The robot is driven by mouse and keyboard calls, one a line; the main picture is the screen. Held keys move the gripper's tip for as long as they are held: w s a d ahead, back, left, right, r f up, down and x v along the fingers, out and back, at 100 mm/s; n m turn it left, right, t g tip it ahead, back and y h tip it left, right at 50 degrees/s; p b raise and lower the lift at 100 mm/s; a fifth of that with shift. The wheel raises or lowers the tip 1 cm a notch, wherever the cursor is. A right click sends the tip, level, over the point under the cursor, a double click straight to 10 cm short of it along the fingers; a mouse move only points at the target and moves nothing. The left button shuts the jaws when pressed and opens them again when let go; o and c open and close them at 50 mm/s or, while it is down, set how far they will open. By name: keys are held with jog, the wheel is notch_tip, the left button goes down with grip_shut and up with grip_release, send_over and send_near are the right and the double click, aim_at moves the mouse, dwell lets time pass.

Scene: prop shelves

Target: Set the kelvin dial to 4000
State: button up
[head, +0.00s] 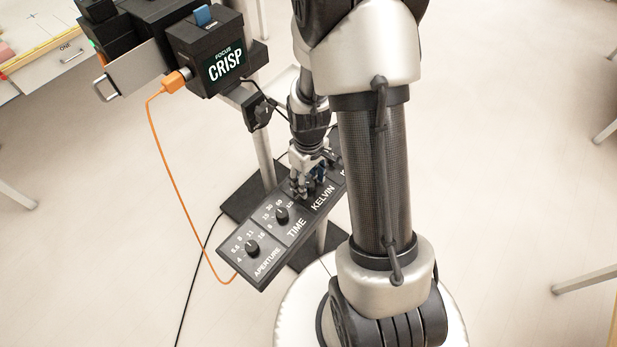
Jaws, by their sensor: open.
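The dial panel (277,250) is a long dark board with white labels, tilted on a stand below the camera box. The kelvin dial (311,186) is mostly hidden behind my gripper; its label KELVIN shows beside it, but its setting and numbers cannot be read. My gripper (303,190) is open, pointing down over the kelvin dial with its fingers close around or beside it. I cannot tell whether they touch it. The time dial (281,215) and the aperture dial (252,249) are black knobs further left along the panel.
The black box (205,55) with a display reading FOCUS CRISP stands above the panel. An orange cable (175,150) runs from it down to the panel. My arm covers the panel's right end. A drawer table (50,65) is at the upper left.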

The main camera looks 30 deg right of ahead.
aim_at(308, 182)
jog(key=shift+r, duration=0.1)
notch_tip(308, 182, up, 12)
dwell(0.4)
dwell(0.4)
